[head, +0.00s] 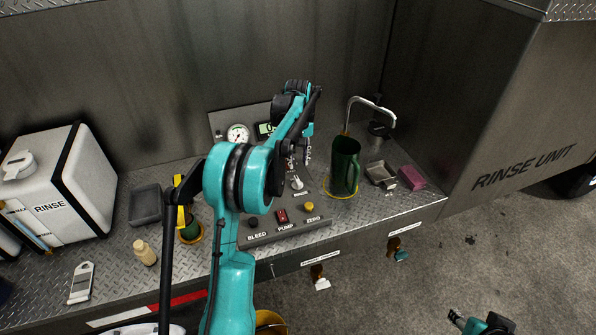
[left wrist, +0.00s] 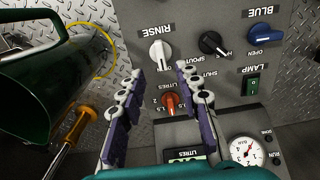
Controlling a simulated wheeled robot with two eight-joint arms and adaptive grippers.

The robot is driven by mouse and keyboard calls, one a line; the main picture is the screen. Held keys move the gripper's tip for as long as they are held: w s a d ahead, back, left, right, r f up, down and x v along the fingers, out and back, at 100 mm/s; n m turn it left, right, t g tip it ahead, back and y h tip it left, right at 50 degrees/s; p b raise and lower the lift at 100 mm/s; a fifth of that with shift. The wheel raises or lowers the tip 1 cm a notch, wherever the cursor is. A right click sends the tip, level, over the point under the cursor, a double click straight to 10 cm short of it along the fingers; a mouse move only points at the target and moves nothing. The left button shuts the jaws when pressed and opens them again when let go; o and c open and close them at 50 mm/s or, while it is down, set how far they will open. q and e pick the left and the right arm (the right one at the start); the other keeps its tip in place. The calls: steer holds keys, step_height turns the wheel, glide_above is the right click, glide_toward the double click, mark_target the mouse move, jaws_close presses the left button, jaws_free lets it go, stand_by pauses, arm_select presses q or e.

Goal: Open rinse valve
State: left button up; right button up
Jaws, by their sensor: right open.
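The rinse valve is a white knob under the label RINSE in the left wrist view (left wrist: 160,52). A white knob on the panel also shows in the head view (head: 297,184). My left gripper (head: 306,160) hangs over the control panel. In the left wrist view its two fingers (left wrist: 160,75) are apart with nothing between the pads. The rinse knob lies just beyond the fingertips, in line with the gap; contact is not visible. My right gripper (head: 478,324) is open and empty at the bottom right, away from the bench and partly cut off.
A black spout knob (left wrist: 214,43), a blue knob (left wrist: 262,36), a red litres knob (left wrist: 172,104) and a green lamp switch (left wrist: 252,86) crowd the panel.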

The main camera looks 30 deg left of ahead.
arm_select(q)
steer(key=shift+r, duration=1.55)
